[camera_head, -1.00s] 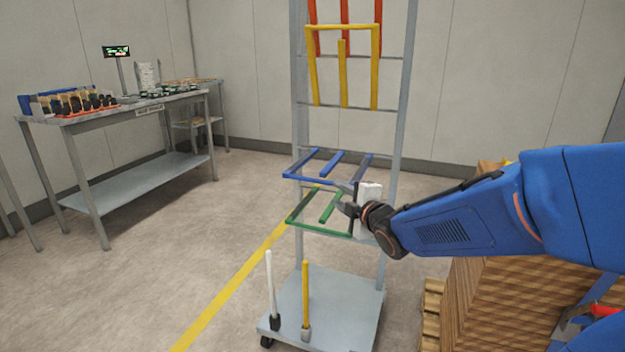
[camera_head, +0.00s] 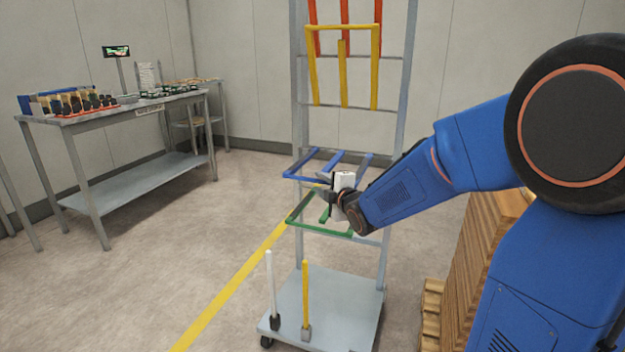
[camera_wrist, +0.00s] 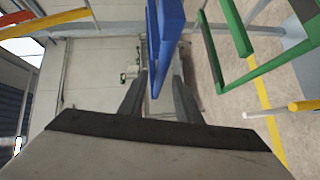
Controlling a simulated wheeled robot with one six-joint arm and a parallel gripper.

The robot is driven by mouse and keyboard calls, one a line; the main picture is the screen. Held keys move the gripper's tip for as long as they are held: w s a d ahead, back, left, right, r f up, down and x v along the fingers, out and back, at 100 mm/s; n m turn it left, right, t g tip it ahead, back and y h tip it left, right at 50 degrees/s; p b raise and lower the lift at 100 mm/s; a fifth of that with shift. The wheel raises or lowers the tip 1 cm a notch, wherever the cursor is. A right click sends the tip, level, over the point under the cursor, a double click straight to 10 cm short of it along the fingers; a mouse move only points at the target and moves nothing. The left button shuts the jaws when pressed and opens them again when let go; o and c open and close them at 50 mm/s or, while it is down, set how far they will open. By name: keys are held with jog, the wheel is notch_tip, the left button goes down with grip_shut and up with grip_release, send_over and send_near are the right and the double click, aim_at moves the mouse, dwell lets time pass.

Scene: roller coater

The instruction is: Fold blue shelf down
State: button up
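The blue shelf (camera_head: 303,178) is a fork-like frame on the grey rack. It sticks out roughly level from the uprights, just above the green shelf (camera_head: 305,226), which is also out. My gripper (camera_head: 324,186) is in front of the rack, at the height between these two shelves. In the wrist view its two dark fingers (camera_wrist: 158,90) are apart, and part of the blue shelf (camera_wrist: 163,40) shows between and beyond them. I cannot tell whether they touch it. The green shelf (camera_wrist: 234,65) is to the right there. My gripper hides part of both shelves in the head view.
A yellow shelf (camera_head: 310,65) and a red shelf (camera_head: 316,12) stand upright higher on the rack. The wheeled base (camera_head: 335,300) carries a white and a yellow post. Wooden pallets (camera_head: 470,270) are at the right. A workbench (camera_head: 105,115) stands left; floor between is clear.

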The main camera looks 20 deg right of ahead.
jog(key=r+x, duration=0.1)
jog(key=x, duration=0.5)
jog(key=shift+w+f, duration=0.4)
jog(key=shift+f, duration=0.15)
jog(key=shift+a, duration=0.1)
jog(key=shift+c, duration=0.4)
grip_shut()
jog(key=shift+r, duration=0.1)
